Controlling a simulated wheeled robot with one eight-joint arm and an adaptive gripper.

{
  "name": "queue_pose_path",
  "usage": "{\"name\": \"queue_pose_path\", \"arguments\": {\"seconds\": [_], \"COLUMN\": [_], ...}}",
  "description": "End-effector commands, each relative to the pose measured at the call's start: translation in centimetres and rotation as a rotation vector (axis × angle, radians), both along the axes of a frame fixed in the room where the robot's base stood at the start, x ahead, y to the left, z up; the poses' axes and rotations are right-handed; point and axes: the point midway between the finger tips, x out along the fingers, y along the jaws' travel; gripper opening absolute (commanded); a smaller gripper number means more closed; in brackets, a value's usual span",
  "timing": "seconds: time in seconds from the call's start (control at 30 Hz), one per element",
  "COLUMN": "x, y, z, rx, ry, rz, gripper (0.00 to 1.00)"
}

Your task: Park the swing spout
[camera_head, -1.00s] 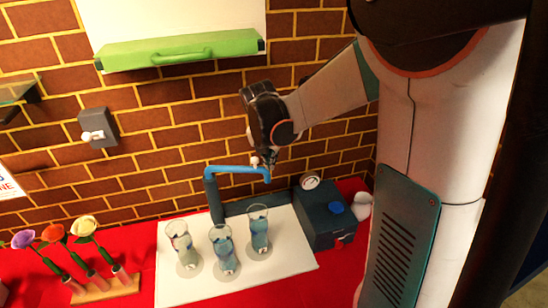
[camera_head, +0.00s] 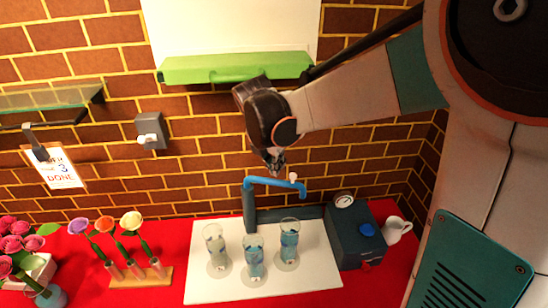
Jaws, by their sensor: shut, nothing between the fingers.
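The swing spout (camera_head: 272,182) is a blue pipe on a dark upright post (camera_head: 249,210) at the back of the white mat (camera_head: 215,292). Its arm runs to the right and bends down at its free end, with a small white knob (camera_head: 293,177) on top near that end. Three clear glasses, left (camera_head: 215,245), middle (camera_head: 254,258) and right (camera_head: 289,243), stand on the mat in front of the post. My gripper (camera_head: 275,168) is shut and empty, pointing down just above the spout's arm, left of the knob. Whether it touches the pipe is hard to tell.
A dark box with a gauge (camera_head: 352,240) and a white jug (camera_head: 394,229) stand right of the mat. A flower rack (camera_head: 142,277) and a pink bouquet (camera_head: 20,240) are at left. A green ledge (camera_head: 236,67) and a wall switch (camera_head: 150,132) are on the brick wall.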

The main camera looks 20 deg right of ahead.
Motion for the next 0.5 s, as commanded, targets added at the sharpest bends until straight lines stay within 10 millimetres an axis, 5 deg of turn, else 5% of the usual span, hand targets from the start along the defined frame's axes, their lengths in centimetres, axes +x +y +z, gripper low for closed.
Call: {"name": "queue_pose_path", "arguments": {"seconds": [0.17, 0.5], "x": [0.2, 1.0], "y": [1.9, 0.4], "z": [-0.3, -5.4], "rx": [-0.003, -0.003], "ry": [-0.003, -0.003], "rz": [-0.034, -0.037], "gripper": [0.0, 0.0]}}
